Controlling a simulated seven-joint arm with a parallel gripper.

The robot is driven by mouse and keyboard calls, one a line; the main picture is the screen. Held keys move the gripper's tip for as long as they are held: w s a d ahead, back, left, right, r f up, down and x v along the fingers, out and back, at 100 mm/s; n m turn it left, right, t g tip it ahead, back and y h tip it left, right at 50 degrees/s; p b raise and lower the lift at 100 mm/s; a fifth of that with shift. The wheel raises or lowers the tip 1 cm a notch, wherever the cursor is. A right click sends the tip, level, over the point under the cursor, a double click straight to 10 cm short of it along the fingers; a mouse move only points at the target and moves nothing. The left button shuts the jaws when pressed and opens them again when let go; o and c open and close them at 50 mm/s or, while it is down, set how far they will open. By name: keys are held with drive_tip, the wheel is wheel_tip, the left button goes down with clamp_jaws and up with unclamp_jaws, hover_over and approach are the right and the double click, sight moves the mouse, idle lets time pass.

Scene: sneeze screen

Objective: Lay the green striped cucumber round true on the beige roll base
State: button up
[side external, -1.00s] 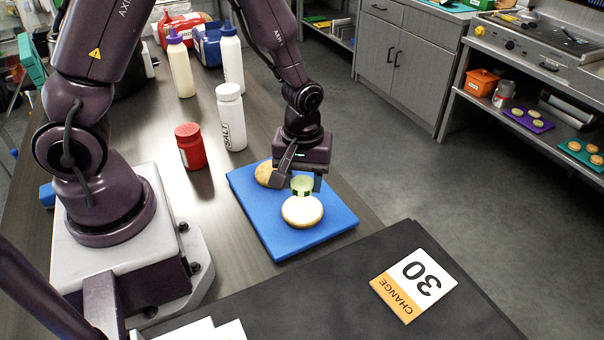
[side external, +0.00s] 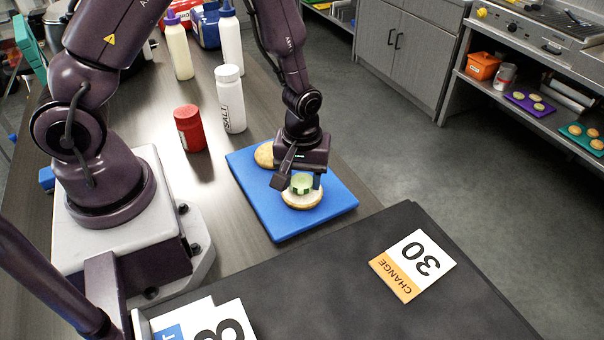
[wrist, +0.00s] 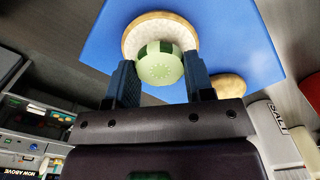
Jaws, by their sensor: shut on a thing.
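The green striped cucumber round (side external: 302,183) is pale on its flat face with dark green stripes on its side. My gripper (side external: 303,182) is shut on it, with a finger on each side in the wrist view (wrist: 160,75). The beige roll base (side external: 301,200) lies on the blue board with its pale cut face up. In the wrist view the round (wrist: 160,66) overlaps the roll base (wrist: 145,25). The round is over the roll base in the side view; whether they touch I cannot tell.
The blue board (side external: 262,215) also bears a tan roll top (side external: 264,154) behind my gripper. A red jar (side external: 189,128) and a white salt shaker (side external: 230,100) stand left of the board.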

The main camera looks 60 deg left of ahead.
drive_tip(key=shift+f, duration=0.6)
idle(0.3)
drive_tip(key=o, duration=1)
wheel_tip(320, 180, up, 13)
